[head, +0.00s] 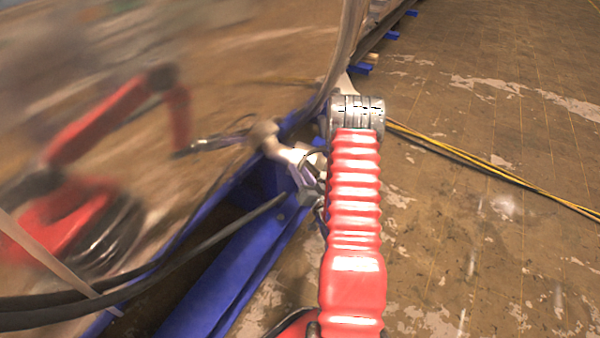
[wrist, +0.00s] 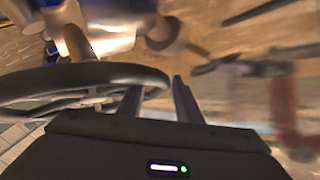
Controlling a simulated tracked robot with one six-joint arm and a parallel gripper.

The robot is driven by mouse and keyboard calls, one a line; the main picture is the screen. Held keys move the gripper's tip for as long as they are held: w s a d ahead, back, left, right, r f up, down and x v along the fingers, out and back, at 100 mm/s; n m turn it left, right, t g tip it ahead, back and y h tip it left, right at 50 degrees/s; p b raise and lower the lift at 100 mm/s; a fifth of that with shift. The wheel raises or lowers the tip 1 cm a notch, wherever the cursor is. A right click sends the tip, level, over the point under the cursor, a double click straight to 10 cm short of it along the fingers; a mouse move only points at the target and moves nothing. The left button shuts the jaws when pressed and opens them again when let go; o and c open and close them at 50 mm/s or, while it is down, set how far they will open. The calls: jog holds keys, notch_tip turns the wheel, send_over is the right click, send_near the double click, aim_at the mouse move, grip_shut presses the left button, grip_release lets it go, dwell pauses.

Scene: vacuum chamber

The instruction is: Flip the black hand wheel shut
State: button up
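The black hand wheel (wrist: 62,77) fills the left of the wrist view. Its thick rim curves in from the left edge, and its right end lies by my fingers. My gripper (wrist: 158,85) has its two fingers apart with a gap between them. The left finger overlaps the rim's right end, and the right finger is just beyond it. I cannot tell whether either finger touches the rim. In the head view my red arm reaches forward and hides the wheel and my gripper.
A shiny curved metal wall (head: 250,50) on the left mirrors my red arm. A blue frame (head: 215,285) and dark hoses (head: 150,280) run below it. A pale metal fitting (head: 290,155) is close to my arm. Yellow cables (head: 480,160) cross the open floor at right.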

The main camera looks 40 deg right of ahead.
jog(key=shift+w, duration=0.1)
jog(key=shift+c, duration=0.4)
grip_shut()
